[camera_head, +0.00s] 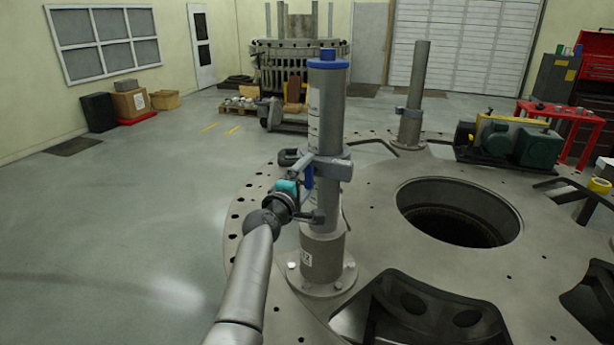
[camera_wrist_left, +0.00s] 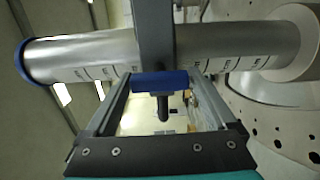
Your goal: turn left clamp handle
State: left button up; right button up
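A grey post (camera_head: 326,120) with a blue cap stands upright on the round metal plate (camera_head: 375,215). A grey clamp (camera_head: 333,168) wraps around the post partway up, and a blue clamp handle (camera_head: 309,177) hangs at its left side. My left gripper (camera_head: 305,192) is at the post's left side, beside the handle. In the left wrist view the gripper's two fingers (camera_wrist_left: 160,90) are spread wide. The blue handle part (camera_wrist_left: 150,82) and a dark pin show between them, with gaps to either side. The handle is partly hidden in the head view. My right gripper is not in view.
A second post (camera_head: 416,80) with a clamp stands farther back on the plate. A large round hole (camera_head: 458,212) opens to the right. A green motor unit (camera_head: 510,140) sits at the back right. The floor to the left is clear.

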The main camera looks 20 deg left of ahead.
pick_arm(q)
jog(key=shift+o, duration=0.6)
jog(key=shift+s, duration=0.15)
jog(key=shift+s+a, duration=0.1)
jog(key=shift+s, duration=0.55)
jog(key=s+a, duration=0.1)
jog(key=s, duration=1.2)
jog(key=shift+s+a, duration=0.2)
jog(key=shift+s, duration=0.1)
